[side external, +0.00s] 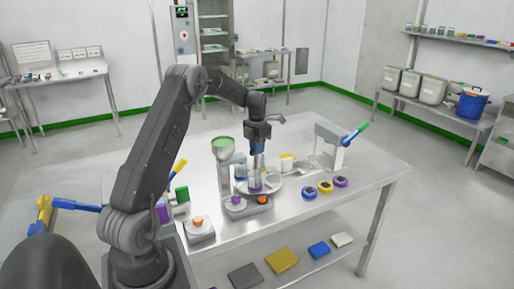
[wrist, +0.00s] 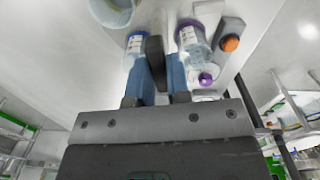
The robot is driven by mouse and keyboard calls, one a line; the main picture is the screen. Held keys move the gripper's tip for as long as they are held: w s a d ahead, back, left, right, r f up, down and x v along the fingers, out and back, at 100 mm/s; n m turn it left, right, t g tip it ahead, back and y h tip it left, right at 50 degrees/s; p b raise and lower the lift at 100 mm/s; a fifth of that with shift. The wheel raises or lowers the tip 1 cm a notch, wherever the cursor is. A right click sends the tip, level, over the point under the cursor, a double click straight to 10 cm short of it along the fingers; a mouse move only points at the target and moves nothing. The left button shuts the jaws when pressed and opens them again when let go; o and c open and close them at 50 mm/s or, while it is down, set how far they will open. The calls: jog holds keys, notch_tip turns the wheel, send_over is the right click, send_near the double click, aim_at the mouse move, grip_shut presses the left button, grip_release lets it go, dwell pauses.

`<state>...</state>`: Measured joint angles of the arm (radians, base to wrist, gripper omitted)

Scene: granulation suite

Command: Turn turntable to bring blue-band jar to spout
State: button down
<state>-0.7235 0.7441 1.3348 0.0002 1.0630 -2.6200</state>
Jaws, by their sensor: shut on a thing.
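The turntable (side external: 273,187) is a pale round disc on the steel bench, with jars standing on it. The blue-band jar (side external: 240,174) is at its left side, close to the green-filled hopper (side external: 223,146) that has the spout; the spout's tip is hard to make out. A purple-band jar (side external: 254,185) is at the front of the disc. My gripper (side external: 258,168) points down over the disc. In the wrist view its blue fingers (wrist: 159,62) are shut on a dark upright post (wrist: 155,50), between two clear jars, one at left (wrist: 135,43) and one at right (wrist: 194,42).
Blue, yellow and purple round pieces (side external: 325,187) lie to the right. A stand with a blue-green lever (side external: 354,134) is behind them. The bench's right front is clear.

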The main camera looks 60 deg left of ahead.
jog(key=shift+r+n, duration=0.1)
jog(key=shift+n, duration=1.6)
jog(key=c, duration=1.1)
grip_release()
notch_tip(320, 180, up, 14)
jog(key=shift+f, duration=0.15)
jog(key=shift+c, duration=0.3)
